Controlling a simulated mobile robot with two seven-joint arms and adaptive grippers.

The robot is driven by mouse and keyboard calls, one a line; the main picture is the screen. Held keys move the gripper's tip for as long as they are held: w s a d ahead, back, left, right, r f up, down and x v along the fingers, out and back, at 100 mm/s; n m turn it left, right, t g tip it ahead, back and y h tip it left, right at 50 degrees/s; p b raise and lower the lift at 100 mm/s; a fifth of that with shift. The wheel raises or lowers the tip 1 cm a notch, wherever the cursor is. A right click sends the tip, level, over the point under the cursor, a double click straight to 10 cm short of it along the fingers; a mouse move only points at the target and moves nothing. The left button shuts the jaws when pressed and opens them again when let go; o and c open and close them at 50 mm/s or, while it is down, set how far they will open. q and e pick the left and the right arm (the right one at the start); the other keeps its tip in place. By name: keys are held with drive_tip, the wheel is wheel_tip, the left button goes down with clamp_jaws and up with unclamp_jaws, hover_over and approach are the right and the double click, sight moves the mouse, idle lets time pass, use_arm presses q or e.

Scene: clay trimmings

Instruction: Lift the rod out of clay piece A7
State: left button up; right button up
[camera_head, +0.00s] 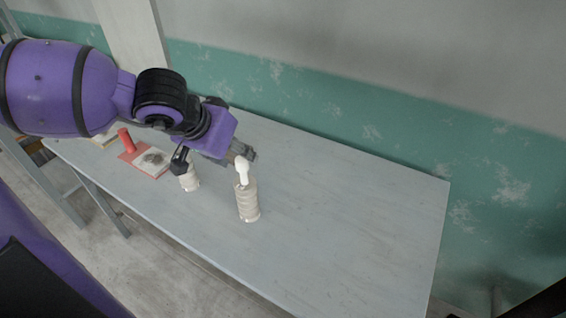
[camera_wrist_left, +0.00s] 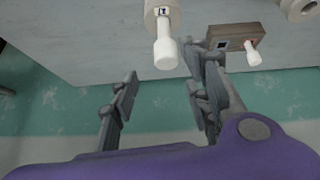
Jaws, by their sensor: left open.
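A tall ribbed off-white clay piece (camera_head: 248,205) stands upright on the table, with a white round-headed rod (camera_head: 242,173) sticking out of its top. In the left wrist view a white rod (camera_wrist_left: 166,50) sticks out of a pale clay piece (camera_wrist_left: 160,14) at the top edge. A small dark mark on that piece is too small to read, so I cannot tell which piece is A7. A shorter clay piece (camera_head: 190,182) stands to the left, partly hidden by my gripper. My left gripper (camera_head: 213,158) is open, its fingers (camera_wrist_left: 160,90) apart with nothing between them. My right gripper is not in view.
In the left wrist view a brown block (camera_wrist_left: 228,38) with a second white rod (camera_wrist_left: 254,54) lies beside the right finger. A red cylinder (camera_head: 126,140) and a red-edged picture card (camera_head: 150,163) are at the table's left. The table's right half (camera_head: 360,220) is bare.

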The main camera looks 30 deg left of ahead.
sight(238, 165)
use_arm(q)
drive_tip(key=shift+m, duration=0.5)
drive_tip(key=f, duration=0.2)
drive_tip(key=w+f+b, duration=0.1)
drive_tip(key=f, duration=0.1)
drive_tip(key=f+b, duration=0.1)
drive_tip(key=f, duration=0.1)
drive_tip(key=shift+w+a+f, duration=0.15)
drive_tip(key=shift+w+a, duration=0.1)
drive_tip(key=shift+w, duration=0.05)
drive_tip(key=shift+w+f, duration=0.25)
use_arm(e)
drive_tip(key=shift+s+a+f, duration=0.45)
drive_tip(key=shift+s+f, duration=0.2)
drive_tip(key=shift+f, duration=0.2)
use_arm(q)
drive_tip(key=shift+c, duration=0.2)
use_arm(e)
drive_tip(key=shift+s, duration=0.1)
use_arm(q)
clamp_jaws()
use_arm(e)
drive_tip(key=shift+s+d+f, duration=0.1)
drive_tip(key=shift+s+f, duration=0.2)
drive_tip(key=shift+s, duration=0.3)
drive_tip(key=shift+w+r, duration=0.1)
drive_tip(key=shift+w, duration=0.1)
